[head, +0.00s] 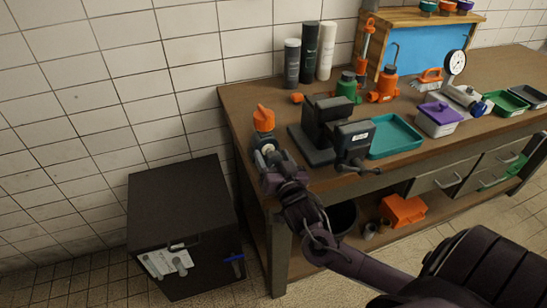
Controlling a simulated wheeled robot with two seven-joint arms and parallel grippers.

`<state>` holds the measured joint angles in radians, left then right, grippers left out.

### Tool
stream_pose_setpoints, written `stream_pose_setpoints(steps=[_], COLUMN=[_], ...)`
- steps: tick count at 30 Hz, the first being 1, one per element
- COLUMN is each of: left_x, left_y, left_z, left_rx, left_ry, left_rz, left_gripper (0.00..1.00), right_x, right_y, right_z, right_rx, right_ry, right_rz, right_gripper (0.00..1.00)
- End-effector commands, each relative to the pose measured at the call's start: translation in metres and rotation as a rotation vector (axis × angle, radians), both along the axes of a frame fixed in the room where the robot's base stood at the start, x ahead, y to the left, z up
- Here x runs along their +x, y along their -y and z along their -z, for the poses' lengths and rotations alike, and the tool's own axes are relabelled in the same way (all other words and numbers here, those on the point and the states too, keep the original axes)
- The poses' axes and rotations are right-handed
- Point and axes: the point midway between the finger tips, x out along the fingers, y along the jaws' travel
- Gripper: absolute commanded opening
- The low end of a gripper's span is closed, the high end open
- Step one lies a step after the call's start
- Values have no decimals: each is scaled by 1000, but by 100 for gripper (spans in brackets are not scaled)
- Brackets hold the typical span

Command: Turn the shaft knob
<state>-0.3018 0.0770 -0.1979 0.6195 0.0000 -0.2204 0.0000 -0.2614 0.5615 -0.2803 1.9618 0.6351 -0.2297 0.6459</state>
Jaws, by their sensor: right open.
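An orange knob (263,118), likely the shaft knob, shows at the left end of the workbench, with a pointed top. My right gripper (266,150) is just below it in the picture, with its arm coming up from the lower right. The gripper is open, and its fingertips are close to the knob's lower part. The picture is too small to tell whether they touch. What lies under the knob is hidden by the gripper. My left gripper is not in view.
A dark vise (321,122) stands just right of the knob, with a teal tray (396,136) beyond. Several bottles and tools crowd the back of the bench (240,97). A black cabinet (178,200) stands on the floor at left, below bench height.

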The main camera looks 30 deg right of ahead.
Motion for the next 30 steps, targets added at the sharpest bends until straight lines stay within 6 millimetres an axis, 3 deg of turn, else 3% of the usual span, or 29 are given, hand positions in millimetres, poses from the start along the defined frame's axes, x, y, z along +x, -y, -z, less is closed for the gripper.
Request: stream_pose_setpoints(steps=[2,12,17,24,30], left_x=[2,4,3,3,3], left_y=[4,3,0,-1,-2], left_z=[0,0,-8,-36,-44], left_rx=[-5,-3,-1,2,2], left_ry=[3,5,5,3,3], left_rz=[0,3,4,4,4], left_gripper=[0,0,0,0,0], right_x=[0,0,0,0,0], right_y=[0,0,0,0,-1], right_z=[0,0,-3,-5,-2], right_rx=[0,0,-40,-295,-435], right_ry=[0,1,-11,-72,-104], right_rz=[0,0,2,3,1], right_gripper=[61,18,18,18,18])
